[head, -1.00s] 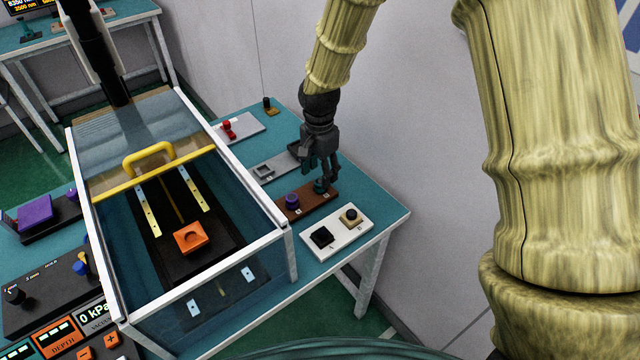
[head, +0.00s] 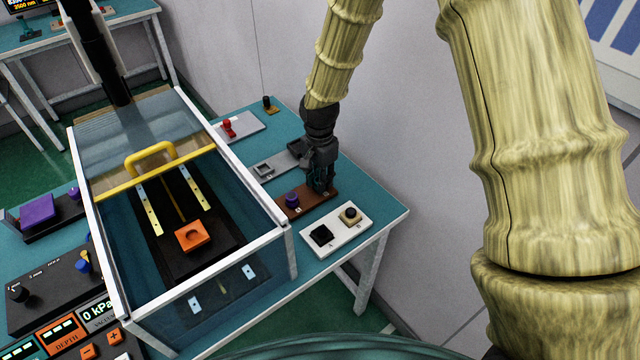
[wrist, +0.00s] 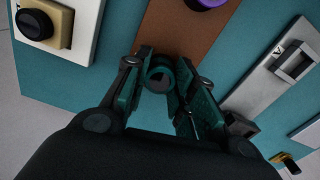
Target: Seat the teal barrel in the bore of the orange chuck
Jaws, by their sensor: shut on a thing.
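The orange chuck (head: 193,236) sits on a black plate inside the clear-walled enclosure; its round bore faces up and looks empty. My gripper (head: 319,186) points down over the right end of the brown board (head: 293,213). The teal barrel is hidden behind the fingers in the head view. In the wrist view the barrel (wrist: 152,84) shows as a teal ring between the fingertips of my gripper (wrist: 163,70), which is shut on it. I cannot tell whether the barrel still touches the board.
A purple knob-like part (head: 291,199) stands beside my gripper on the brown board. A white board (head: 338,232) with a black and a beige part lies in front.

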